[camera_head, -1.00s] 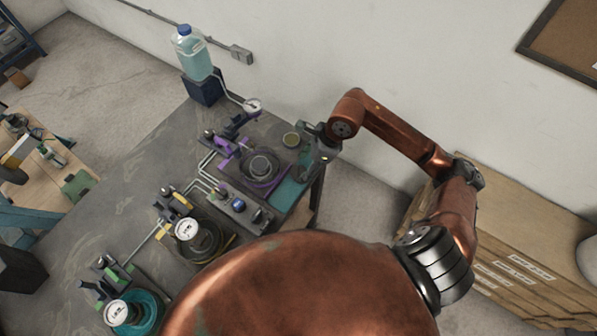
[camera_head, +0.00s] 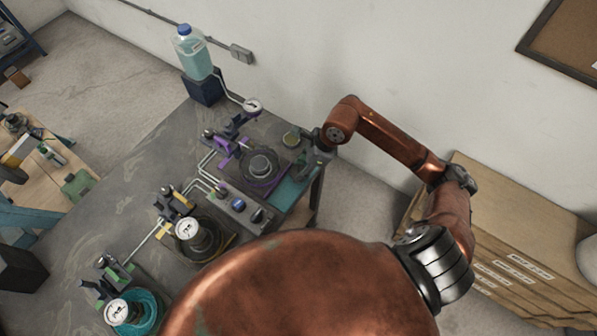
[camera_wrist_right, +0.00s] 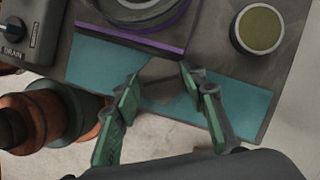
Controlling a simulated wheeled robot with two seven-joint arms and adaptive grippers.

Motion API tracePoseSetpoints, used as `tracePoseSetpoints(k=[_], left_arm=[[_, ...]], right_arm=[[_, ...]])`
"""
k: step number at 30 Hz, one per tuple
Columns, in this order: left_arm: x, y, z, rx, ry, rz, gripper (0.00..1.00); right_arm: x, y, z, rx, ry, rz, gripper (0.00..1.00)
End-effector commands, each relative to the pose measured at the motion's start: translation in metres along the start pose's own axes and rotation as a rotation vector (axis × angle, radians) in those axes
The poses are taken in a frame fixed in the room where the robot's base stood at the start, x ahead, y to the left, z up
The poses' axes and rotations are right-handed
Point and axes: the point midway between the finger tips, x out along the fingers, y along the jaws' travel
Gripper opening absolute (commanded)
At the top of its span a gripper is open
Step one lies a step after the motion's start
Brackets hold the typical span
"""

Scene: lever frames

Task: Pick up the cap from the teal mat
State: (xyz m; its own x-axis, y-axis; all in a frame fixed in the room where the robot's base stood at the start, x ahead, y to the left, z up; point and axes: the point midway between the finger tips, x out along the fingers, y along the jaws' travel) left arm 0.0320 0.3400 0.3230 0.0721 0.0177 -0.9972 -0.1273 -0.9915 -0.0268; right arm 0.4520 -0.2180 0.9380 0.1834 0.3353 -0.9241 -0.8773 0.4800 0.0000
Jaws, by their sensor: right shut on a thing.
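The teal mat (camera_head: 288,194) lies at the right end of the grey bench. It also shows as a wide strip in the right wrist view (camera_wrist_right: 245,97). My right gripper (camera_head: 306,166) is over the far part of the mat. In the right wrist view its green-padded fingers (camera_wrist_right: 160,85) are apart, with a dark grey-brown piece, apparently the cap (camera_wrist_right: 163,82), between them. The jaws are shut on it. Its full outline is hidden, and I cannot tell whether it touches the mat. My left gripper is not in view.
A round olive-topped container (camera_head: 291,138) stands close beside the gripper. A purple-edged fixture with a dark round part (camera_head: 261,165) adjoins the mat. A control box with a blue knob (camera_head: 239,205) and gauges (camera_head: 187,229) stand nearer. The bench edge is close on the right.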

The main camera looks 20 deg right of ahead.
Motion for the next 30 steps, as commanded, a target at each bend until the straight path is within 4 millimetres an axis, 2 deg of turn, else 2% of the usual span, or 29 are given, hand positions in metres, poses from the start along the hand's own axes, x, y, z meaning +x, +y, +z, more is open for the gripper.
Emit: tracePoseSetpoints(k=[8, 20, 26, 30], left_arm=[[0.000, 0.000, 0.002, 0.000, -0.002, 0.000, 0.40], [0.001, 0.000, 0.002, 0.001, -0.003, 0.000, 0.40], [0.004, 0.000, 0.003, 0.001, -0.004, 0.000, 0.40], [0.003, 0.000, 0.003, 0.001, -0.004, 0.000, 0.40]], right_arm=[[0.000, 0.000, 0.000, 0.000, 0.000, -0.001, 0.05], [-0.008, -0.001, 0.004, -0.003, -0.002, -0.003, 0.05], [-0.033, 0.000, 0.013, -0.005, -0.002, -0.005, 0.05], [-0.061, 0.021, 0.012, -0.006, 0.000, -0.005, 0.05]])
